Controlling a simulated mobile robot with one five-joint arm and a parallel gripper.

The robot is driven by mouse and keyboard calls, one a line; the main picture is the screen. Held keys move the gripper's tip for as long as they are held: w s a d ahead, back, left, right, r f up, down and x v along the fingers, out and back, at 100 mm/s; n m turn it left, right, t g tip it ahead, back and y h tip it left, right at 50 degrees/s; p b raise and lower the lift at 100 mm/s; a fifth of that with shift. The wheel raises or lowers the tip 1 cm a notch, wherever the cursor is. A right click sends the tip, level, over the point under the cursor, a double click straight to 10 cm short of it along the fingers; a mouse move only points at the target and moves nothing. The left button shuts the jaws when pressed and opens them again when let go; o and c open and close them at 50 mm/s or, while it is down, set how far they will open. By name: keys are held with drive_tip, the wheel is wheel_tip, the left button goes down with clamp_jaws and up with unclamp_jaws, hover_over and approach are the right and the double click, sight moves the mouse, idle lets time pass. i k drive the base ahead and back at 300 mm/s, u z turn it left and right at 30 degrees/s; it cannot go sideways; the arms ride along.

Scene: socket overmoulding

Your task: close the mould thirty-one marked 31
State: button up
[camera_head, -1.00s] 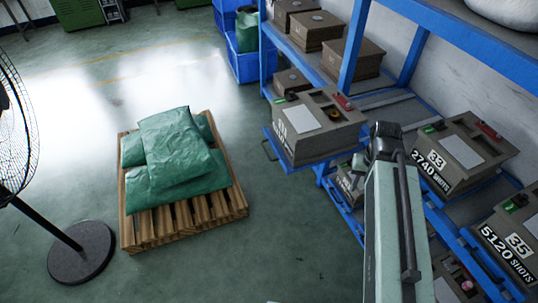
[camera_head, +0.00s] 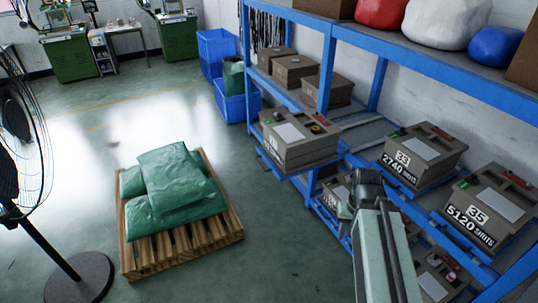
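A grey-brown mould (camera_head: 300,145) with a pale plate and small coloured parts on top sits on a blue pull-out tray (camera_head: 270,163) that juts from the rack into the aisle. Its front marking is too dim and oblique to read, so I cannot confirm it is 31. My gripper (camera_head: 349,210) is at the end of my arm, lower right of this mould in the picture, in front of the rack. The fingers are small and dark, and I cannot tell whether they are open. Nothing is clearly held.
Moulds marked 33 (camera_head: 424,150) and 35 (camera_head: 488,208) sit to the right on the blue rack (camera_head: 420,65). More moulds are below, partly behind my arm. A pallet (camera_head: 185,246) with green sacks (camera_head: 175,188) and a fan (camera_head: 80,280) stand left. Floor between pallet and rack is clear.

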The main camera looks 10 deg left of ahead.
sight(289, 149)
drive_tip(key=u, duration=0.6)
drive_tip(key=i, duration=1)
drive_tip(key=z, duration=0.05)
